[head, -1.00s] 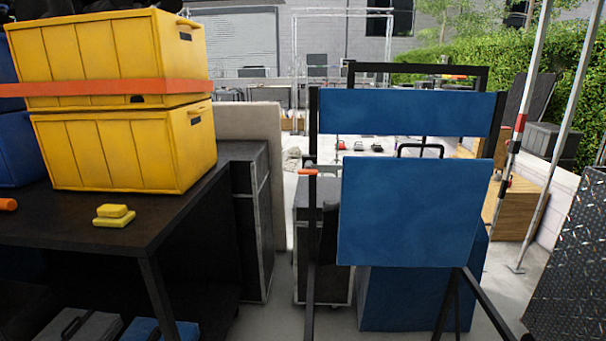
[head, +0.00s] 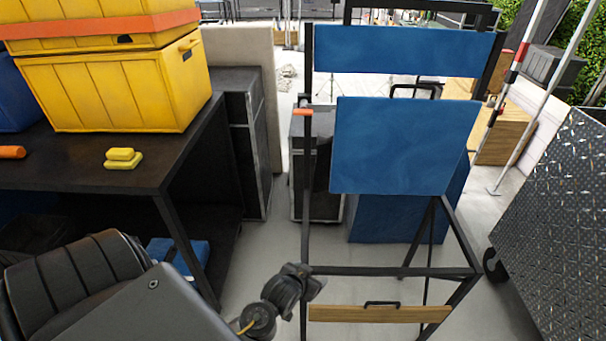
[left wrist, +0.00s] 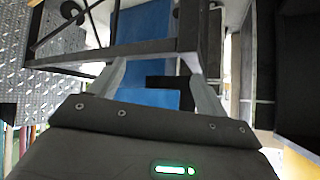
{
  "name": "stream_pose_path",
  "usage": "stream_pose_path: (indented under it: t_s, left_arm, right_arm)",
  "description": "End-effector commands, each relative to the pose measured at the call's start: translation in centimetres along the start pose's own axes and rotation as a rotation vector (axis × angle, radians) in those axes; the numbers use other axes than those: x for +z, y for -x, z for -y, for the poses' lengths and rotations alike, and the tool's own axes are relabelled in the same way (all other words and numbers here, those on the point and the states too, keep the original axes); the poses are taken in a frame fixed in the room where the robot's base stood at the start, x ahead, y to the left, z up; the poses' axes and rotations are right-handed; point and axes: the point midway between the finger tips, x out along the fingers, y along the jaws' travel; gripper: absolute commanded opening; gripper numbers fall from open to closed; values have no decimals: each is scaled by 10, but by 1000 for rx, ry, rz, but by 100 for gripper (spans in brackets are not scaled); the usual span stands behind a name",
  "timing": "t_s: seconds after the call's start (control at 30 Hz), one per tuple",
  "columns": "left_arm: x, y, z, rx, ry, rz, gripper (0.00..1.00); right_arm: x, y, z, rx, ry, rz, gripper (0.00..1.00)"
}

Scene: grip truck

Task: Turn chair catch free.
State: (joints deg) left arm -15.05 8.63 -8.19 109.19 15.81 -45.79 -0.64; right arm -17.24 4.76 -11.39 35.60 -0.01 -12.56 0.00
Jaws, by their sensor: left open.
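A tall folding chair with a black frame (head: 305,205) stands ahead, with a blue back panel (head: 400,52) and a blue seat panel (head: 402,145) that hangs upright. A small orange-tipped lever (head: 302,112), seemingly the catch, sticks out on its left upright. My left gripper (head: 316,284) is low at the chair's left side, well below the lever; its fingers are hard to make out there. In the left wrist view my left gripper (left wrist: 154,66) is open, with a dark frame bar (left wrist: 150,48) and blue fabric (left wrist: 150,22) beyond. My right gripper is out of sight.
A dark table (head: 90,172) at left holds yellow crates (head: 115,88) and yellow blocks (head: 123,158). A wooden footrest (head: 380,313) spans the chair's lower front. A black case (head: 240,150) stands behind, left of the chair. A tread-plate ramp (head: 565,215) is at right.

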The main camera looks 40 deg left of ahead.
Motion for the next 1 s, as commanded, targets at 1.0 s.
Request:
stream_pose_path:
  t_s: [1.0]
  left_arm:
    - [-346, 74, 175, -565, 191, -1058, 76]
  right_arm:
    - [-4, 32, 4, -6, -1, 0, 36]
